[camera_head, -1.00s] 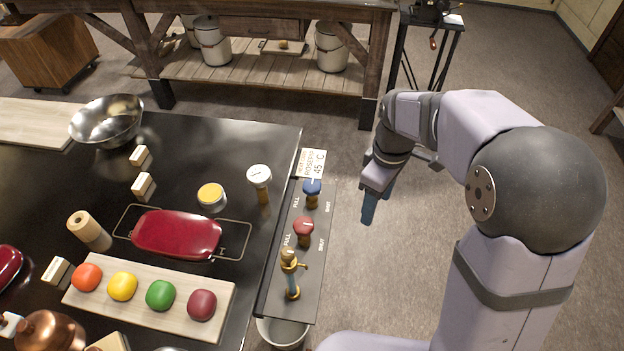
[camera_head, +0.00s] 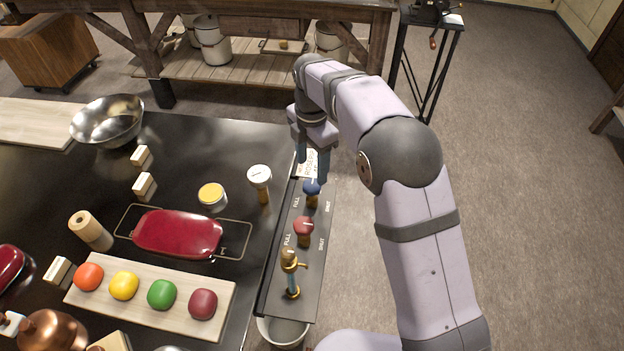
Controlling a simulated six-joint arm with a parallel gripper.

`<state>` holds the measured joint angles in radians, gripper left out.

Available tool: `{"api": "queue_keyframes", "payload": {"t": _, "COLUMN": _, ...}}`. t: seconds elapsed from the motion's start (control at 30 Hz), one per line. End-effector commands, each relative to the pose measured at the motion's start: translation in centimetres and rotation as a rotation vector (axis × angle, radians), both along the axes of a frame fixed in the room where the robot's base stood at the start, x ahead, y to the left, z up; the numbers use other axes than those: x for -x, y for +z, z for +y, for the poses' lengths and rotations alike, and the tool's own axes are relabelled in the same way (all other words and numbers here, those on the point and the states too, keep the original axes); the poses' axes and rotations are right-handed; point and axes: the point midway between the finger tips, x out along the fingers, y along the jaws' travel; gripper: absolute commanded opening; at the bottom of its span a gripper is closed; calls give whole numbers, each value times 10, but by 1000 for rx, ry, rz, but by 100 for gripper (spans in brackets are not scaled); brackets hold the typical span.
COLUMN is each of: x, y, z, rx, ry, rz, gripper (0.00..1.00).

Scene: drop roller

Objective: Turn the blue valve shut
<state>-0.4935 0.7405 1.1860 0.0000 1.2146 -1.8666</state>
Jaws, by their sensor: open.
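The blue valve (camera_head: 312,187) has a blue knob on a brass stem. It stands at the far end of the dark valve panel (camera_head: 318,232), between the printed words FULL and SHUT. My gripper (camera_head: 312,167) is open, with one blue finger on each side just above and behind the blue knob. Its right finger comes down close to the knob; I cannot tell whether it touches. The gripper partly hides the label card behind the valve. The red valve (camera_head: 304,226) stands nearer on the same panel.
A brass tap (camera_head: 291,270) stands at the near end of the panel above a bucket (camera_head: 282,332). A white-topped gauge (camera_head: 259,178) stands left of the panel on the black table (camera_head: 240,140). A yellow-topped tin (camera_head: 211,195) and a red dish (camera_head: 176,233) are farther left.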

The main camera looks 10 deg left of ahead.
Motion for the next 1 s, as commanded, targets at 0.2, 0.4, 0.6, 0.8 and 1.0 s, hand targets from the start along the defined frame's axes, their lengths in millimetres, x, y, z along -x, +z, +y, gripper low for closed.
{"api": "queue_keyframes", "payload": {"t": 0.2, "x": 1, "y": -24, "z": -1, "rx": 3, "ry": -2, "rz": 4, "gripper": 57}}
{"api": "queue_keyframes", "payload": {"t": 0.4, "x": 1, "y": -49, "z": -1, "rx": 2, "ry": -3, "rz": 4, "gripper": 57}}
{"api": "queue_keyframes", "payload": {"t": 0.6, "x": 1, "y": -64, "z": -1, "rx": 1, "ry": -3, "rz": 2, "gripper": 57}}
{"api": "queue_keyframes", "payload": {"t": 0.8, "x": 1, "y": -67, "z": -1, "rx": 0, "ry": -3, "rz": 0, "gripper": 57}}
{"api": "queue_keyframes", "payload": {"t": 1.0, "x": 1, "y": -66, "z": -1, "rx": 0, "ry": -3, "rz": 0, "gripper": 38}}
